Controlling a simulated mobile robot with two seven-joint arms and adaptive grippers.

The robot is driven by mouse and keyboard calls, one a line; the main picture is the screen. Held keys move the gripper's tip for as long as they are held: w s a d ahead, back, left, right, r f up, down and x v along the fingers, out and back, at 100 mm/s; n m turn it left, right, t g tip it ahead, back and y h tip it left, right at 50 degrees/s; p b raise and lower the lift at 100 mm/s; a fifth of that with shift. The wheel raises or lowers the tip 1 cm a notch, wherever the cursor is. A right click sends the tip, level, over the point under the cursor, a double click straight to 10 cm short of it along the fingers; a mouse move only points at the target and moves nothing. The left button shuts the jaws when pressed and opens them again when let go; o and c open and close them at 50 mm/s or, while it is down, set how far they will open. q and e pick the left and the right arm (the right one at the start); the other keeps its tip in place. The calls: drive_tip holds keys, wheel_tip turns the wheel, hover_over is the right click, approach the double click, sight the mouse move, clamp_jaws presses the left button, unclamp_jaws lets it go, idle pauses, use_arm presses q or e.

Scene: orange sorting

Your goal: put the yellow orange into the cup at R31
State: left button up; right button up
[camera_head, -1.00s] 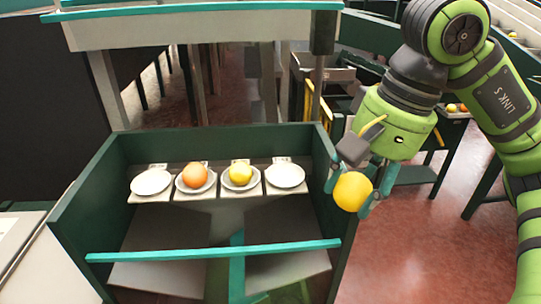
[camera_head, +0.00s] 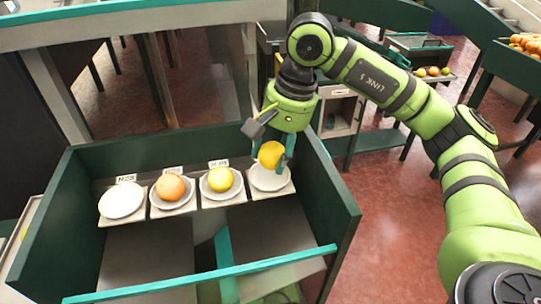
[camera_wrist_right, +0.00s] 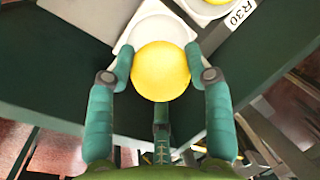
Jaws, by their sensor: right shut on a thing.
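My right gripper (camera_head: 270,158) is shut on a yellow orange (camera_head: 270,154) and holds it over the rightmost white cup (camera_head: 268,182). In the right wrist view the orange (camera_wrist_right: 160,72) sits between the fingers, with the empty-looking cup (camera_wrist_right: 152,32) partly hidden behind it. I cannot read that cup's label. The cup beside it (camera_head: 231,195) holds another yellow orange (camera_head: 220,179); its label reads R30 (camera_wrist_right: 241,13) in the right wrist view. My left gripper is not in view.
An orange fruit (camera_head: 170,187) lies in the second cup from the left, and the leftmost cup (camera_head: 121,202) is empty. Dark green walls (camera_head: 333,200) enclose the row, and a teal bar (camera_head: 190,279) crosses the front. Other fruit (camera_head: 433,71) lies at the back right.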

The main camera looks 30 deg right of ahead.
sight(271, 179)
drive_tip(key=shift+w+f, duration=0.4)
drive_tip(key=shift+w, duration=0.2)
drive_tip(key=x, duration=0.1)
drive_tip(key=p+x, duration=0.2)
drive_tip(key=shift+s+d+f, duration=0.15)
drive_tip(key=shift+s+d, duration=0.1)
drive_tip(key=shift+d, duration=0.05)
drive_tip(key=shift+f, duration=0.3)
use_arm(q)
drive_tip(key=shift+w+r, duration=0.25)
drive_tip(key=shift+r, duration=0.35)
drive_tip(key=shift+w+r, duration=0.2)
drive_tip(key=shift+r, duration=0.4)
use_arm(e)
drive_tip(key=shift+f, duration=0.1)
drive_tip(key=shift+f, duration=0.15)
drive_tip(key=o, duration=1.2)
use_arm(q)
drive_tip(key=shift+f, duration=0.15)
